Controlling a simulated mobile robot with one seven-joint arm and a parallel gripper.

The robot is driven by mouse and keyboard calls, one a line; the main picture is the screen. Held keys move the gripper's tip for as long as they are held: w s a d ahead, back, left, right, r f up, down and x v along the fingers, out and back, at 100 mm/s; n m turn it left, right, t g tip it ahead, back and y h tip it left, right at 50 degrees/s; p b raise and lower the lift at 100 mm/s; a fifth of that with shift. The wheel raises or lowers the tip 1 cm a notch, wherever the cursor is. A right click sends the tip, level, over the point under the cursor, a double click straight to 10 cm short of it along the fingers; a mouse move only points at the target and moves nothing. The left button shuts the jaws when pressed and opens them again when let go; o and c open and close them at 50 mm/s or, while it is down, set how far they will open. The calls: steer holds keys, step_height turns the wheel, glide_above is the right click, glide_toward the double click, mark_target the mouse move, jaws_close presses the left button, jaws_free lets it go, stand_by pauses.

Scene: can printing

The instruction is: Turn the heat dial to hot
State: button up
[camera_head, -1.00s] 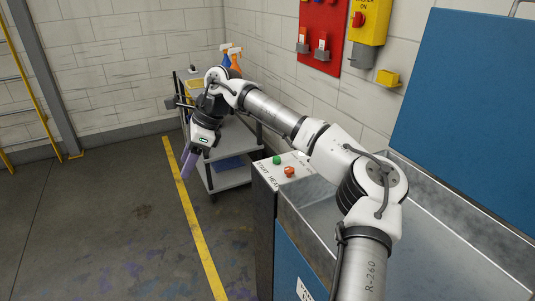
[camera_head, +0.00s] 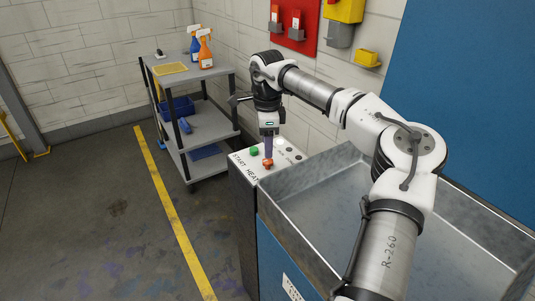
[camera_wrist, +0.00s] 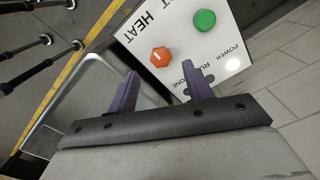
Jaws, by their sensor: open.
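The heat dial is an orange-red, many-sided knob (camera_head: 267,164) on the white top of the control panel (camera_head: 240,175), beside the printed word HEAT. In the wrist view the dial (camera_wrist: 160,57) shows a short white mark on its face. A round green START button (camera_head: 254,151) sits next to it, also seen in the wrist view (camera_wrist: 204,20). My gripper (camera_head: 268,154) points down over the panel close to the dial. In the wrist view my gripper's purple fingers (camera_wrist: 162,72) are apart, with the dial just beyond their tips. I cannot tell whether they touch it.
An open metal basin (camera_head: 400,225) adjoins the panel on the right. A grey cart (camera_head: 205,75) with spray bottles (camera_head: 205,48) stands behind to the left. The wall with a red board (camera_head: 292,22) is behind my arm. The floor at left is clear.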

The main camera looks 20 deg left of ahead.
mark_target(267, 160)
steer(key=shift+f, duration=2.45)
steer(key=c, duration=1)
